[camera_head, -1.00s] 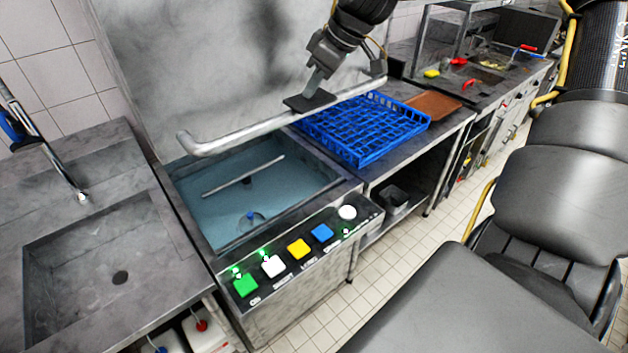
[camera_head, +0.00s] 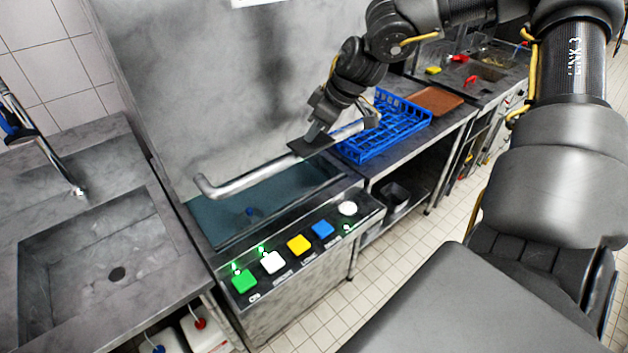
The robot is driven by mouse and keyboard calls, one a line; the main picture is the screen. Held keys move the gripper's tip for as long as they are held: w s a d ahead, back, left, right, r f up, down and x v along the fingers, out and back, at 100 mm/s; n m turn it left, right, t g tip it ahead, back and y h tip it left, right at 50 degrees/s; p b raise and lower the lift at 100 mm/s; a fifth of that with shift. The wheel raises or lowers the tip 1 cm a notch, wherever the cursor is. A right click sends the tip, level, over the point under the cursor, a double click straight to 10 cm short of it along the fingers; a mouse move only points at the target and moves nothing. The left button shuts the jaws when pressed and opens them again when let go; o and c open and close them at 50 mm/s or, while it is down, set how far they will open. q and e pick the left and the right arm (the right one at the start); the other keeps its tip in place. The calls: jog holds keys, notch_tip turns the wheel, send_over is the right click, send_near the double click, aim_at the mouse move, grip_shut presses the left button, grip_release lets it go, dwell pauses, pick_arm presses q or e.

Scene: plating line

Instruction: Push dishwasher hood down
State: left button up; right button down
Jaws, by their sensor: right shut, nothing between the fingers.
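The dishwasher hood (camera_head: 225,90) is a large grey metal panel, partly lowered over the blue-grey wash basin (camera_head: 225,218). Its tubular handle (camera_head: 240,182) runs across the hood's lower front, above the basin. My right gripper (camera_head: 312,146) is shut and empty, with its flat fingers at the handle, right of its middle. It looks to be on top of the handle; exact contact is hard to tell. A strip of the basin still shows below the hood. My left gripper is not in view.
A control panel (camera_head: 328,255) with green, white, yellow and blue buttons fronts the dishwasher. A blue rack (camera_head: 385,146) stands on the counter to the right, near my right forearm. A sink (camera_head: 90,245) lies left. A brown tray (camera_head: 437,99) sits farther right.

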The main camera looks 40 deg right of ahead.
notch_tip(320, 180, down, 27)
jog(key=b, duration=2.4)
jog(key=shift+r, duration=0.3)
jog(key=s+r+p, duration=0.5)
jog(key=s+p, duration=0.2)
jog(key=s, duration=0.6)
jog(key=shift+a, duration=0.15)
